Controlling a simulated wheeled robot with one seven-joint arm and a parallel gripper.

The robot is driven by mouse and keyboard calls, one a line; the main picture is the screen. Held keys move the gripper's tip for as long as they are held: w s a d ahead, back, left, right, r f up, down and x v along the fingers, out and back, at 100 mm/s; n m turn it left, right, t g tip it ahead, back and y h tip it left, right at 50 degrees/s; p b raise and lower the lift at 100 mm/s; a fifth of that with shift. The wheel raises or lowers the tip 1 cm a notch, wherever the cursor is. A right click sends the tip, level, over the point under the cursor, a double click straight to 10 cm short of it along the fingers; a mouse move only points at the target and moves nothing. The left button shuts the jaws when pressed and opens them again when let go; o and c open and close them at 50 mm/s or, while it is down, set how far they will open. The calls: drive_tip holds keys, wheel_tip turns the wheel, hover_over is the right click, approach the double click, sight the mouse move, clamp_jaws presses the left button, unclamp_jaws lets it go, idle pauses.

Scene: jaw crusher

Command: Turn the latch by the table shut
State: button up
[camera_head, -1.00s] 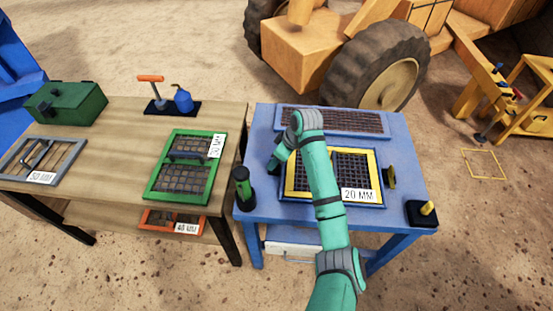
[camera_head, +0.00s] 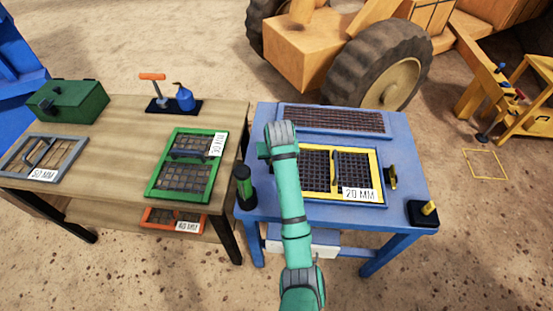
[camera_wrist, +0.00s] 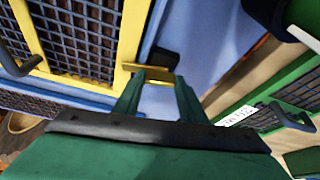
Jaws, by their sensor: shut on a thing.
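A latch (camera_wrist: 163,58) with a dark block and a yellow tab sits on the blue table beside the yellow-framed 20 MM screen (camera_head: 378,165). My gripper (camera_wrist: 152,80) is shut on its yellow tab in the wrist view, with one green finger on each side. In the head view my gripper (camera_head: 264,150) is at the left edge of the yellow frame, and my arm hides this latch. Another latch (camera_head: 391,178), dark with some yellow, is at the frame's right side. The tab's exact angle is hard to tell.
A wooden table (camera_head: 125,120) with a green-framed screen (camera_head: 151,180) stands close on the left. A black-and-green cylinder (camera_head: 245,187) stands at the blue table's left front. A black block with a yellow peg (camera_head: 423,212) is at its right corner.

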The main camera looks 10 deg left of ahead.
drive_tip(key=shift+a+m+h, duration=0.1)
drive_tip(key=shift+m+h, duration=0.4)
drive_tip(key=shift+m, duration=0.6)
drive_tip(key=o, duration=1.1)
drive_tip(key=shift+c, duration=0.2)
drive_tip(key=shift+r, duration=0.1)
